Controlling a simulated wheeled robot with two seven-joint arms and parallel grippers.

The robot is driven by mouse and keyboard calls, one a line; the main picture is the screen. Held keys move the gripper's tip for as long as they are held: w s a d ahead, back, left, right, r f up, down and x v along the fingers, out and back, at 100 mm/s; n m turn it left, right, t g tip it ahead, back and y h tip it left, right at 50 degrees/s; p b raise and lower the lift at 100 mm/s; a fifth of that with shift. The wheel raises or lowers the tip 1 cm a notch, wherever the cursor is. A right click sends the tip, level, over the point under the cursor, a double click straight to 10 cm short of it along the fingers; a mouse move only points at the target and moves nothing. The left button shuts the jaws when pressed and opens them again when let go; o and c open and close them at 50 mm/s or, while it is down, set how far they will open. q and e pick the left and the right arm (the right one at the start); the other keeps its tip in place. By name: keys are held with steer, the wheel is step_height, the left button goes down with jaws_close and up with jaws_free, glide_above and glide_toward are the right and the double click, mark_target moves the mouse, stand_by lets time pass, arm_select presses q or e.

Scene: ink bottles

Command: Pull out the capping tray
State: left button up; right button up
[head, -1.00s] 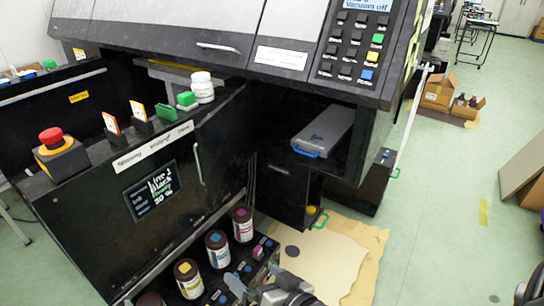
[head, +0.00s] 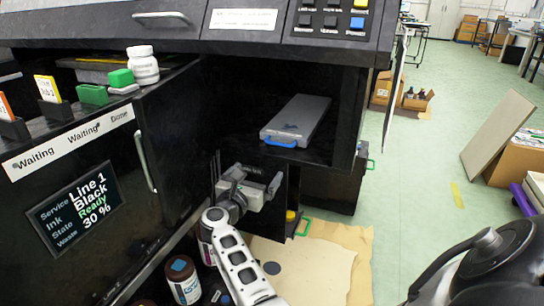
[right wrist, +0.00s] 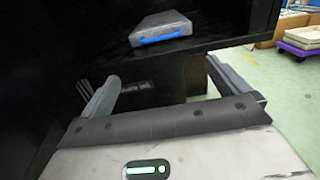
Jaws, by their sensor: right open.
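The capping tray (head: 297,119) is a flat grey box with a blue handle (head: 280,143) on its front edge. It lies on a shelf inside the dark open bay of the machine. In the right wrist view the tray (right wrist: 158,24) is at the top, with its blue handle (right wrist: 158,38) facing the camera. My right gripper (head: 250,178) is in front of the bay, below and left of the handle. Its two fingers (right wrist: 150,85) are apart with nothing between them, and it does not touch the tray. My left gripper is not in view.
The machine's black door (head: 170,140) with a vertical handle stands left of the bay. An ink bottle (head: 183,280) stands low at the left. Cardboard (head: 330,265) lies on the floor.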

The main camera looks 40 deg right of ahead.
mark_target(279, 145)
steer(key=b+x, duration=0.3)
steer(key=x, duration=1.1)
steer(key=shift+d, duration=0.3)
steer(key=shift+w+d+b, duration=0.25)
steer(key=shift+d+b, duration=0.15)
steer(key=shift+d, duration=0.1)
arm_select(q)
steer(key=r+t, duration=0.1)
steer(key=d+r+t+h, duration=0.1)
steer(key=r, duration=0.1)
